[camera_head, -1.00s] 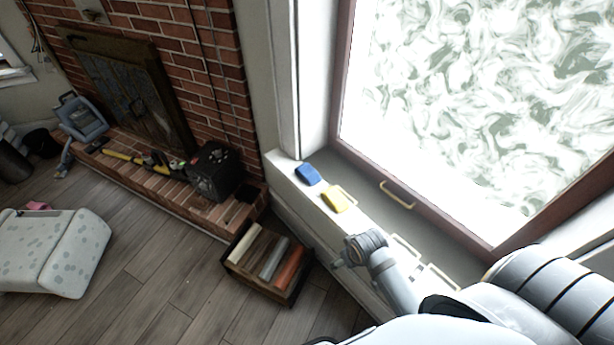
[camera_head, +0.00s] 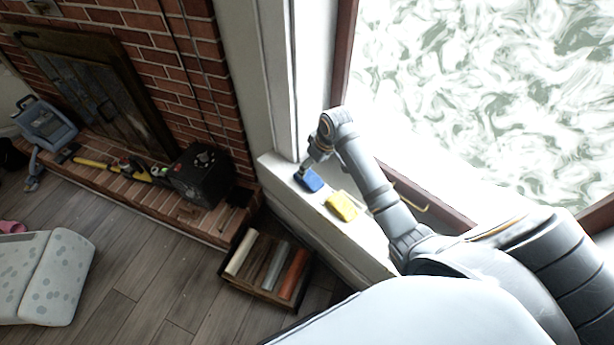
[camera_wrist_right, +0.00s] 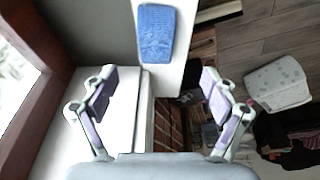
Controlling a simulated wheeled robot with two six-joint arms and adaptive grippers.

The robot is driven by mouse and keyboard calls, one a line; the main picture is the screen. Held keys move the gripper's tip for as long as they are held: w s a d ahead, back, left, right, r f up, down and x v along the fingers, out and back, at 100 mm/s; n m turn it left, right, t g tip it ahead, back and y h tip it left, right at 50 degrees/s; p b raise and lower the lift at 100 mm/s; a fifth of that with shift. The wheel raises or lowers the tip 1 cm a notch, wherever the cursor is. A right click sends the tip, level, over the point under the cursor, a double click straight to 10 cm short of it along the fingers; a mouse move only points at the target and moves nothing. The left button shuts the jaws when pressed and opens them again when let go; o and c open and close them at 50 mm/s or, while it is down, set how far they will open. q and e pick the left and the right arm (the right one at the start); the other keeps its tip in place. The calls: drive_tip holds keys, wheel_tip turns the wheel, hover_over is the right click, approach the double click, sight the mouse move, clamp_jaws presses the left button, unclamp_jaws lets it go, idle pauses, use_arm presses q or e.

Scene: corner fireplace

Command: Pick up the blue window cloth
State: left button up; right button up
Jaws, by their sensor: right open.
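The blue window cloth (camera_head: 308,180) lies on the white window sill (camera_head: 276,171), near its far left end. In the right wrist view the blue cloth (camera_wrist_right: 156,32) is flat on the sill, ahead of the fingers and between their lines. My right gripper (camera_head: 305,170) reaches over the sill just above the cloth and partly hides it. In the right wrist view my right gripper (camera_wrist_right: 158,92) has its two fingers wide apart with nothing between them. My left gripper is not in view.
A yellow cloth (camera_head: 342,206) lies beside the blue one, nearer me. The window frame (camera_head: 450,216) with its handle runs along the sill. A wooden crate (camera_head: 266,265) stands on the floor below. A black box (camera_head: 203,173) sits on the brick hearth.

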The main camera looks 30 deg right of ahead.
sight(309, 177)
drive_tip(key=x, duration=0.4)
drive_tip(key=shift+w+f, duration=0.15)
drive_tip(key=shift+f, duration=0.1)
drive_tip(key=x, duration=0.3)
drive_tip(key=shift+d+f, duration=0.15)
drive_tip(key=shift+f, duration=0.3)
drive_tip(key=shift+w+f, duration=0.15)
drive_tip(key=shift+f, duration=0.2)
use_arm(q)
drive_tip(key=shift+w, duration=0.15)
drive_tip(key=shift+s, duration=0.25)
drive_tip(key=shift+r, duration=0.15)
use_arm(e)
drive_tip(key=shift+f, duration=0.2)
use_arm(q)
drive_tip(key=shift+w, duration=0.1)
use_arm(e)
drive_tip(key=c, duration=1.1)
drive_tip(key=shift+c, duration=0.2)
